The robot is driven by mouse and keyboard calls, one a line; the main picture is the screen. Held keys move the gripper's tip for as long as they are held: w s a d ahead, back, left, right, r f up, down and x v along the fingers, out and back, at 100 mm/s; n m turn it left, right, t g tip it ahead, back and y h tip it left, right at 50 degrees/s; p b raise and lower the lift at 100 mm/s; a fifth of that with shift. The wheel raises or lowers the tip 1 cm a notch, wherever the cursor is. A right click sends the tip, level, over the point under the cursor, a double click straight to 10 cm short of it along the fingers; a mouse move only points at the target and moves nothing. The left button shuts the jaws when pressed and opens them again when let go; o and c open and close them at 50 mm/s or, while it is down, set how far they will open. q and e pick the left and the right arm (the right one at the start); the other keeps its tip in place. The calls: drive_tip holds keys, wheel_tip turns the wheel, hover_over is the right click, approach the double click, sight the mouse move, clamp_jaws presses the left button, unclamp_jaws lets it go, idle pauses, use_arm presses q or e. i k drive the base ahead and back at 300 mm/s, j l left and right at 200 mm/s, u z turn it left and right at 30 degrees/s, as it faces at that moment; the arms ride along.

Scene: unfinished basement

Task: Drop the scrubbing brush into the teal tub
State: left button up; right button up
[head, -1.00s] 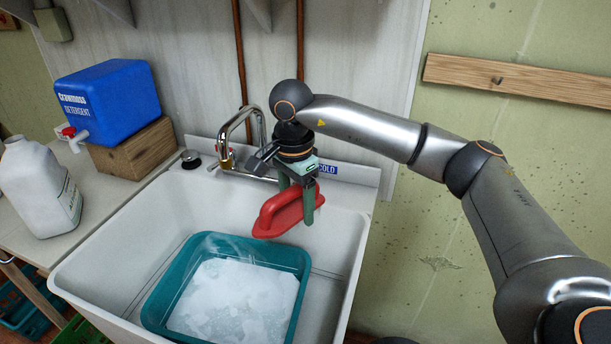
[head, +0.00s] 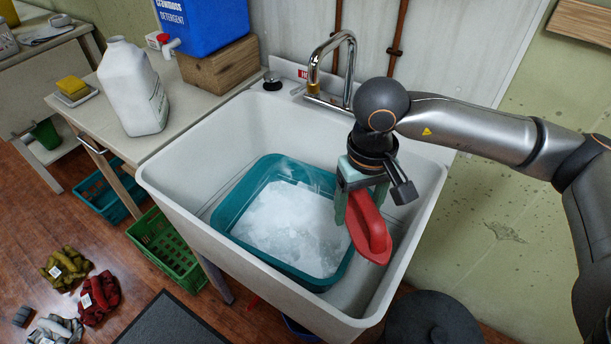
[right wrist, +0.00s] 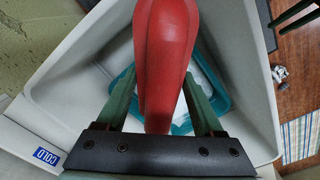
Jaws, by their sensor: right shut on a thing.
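The scrubbing brush (head: 370,228) is red with a raised handle. My right gripper (head: 362,207) is shut on it and holds it above the right side of the teal tub. In the right wrist view the brush (right wrist: 165,60) fills the middle between the green fingers (right wrist: 160,105) and hides much of what is below. The teal tub (head: 238,207) sits inside the white sink and holds white suds. The tub also shows below the brush in the right wrist view (right wrist: 123,75). My left gripper is in neither view.
The white sink (head: 190,178) has a curved metal faucet (head: 333,45) at its back. A white jug (head: 133,90) and a blue detergent container (head: 205,35) on a wooden block (head: 217,68) stand left of it. Green (head: 165,250) and blue crates (head: 103,195) lie below.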

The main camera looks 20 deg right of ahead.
sight(316, 219)
drive_tip(key=i+j+z, duration=0.15)
drive_tip(key=j, duration=0.2)
drive_tip(key=i+j+z, duration=0.15)
drive_tip(key=j, duration=0.25)
drive_tip(key=i+j+z, duration=0.15)
drive_tip(key=j, duration=0.25)
drive_tip(key=j+z, duration=0.15)
drive_tip(key=j, duration=0.25)
drive_tip(key=i, duration=0.05)
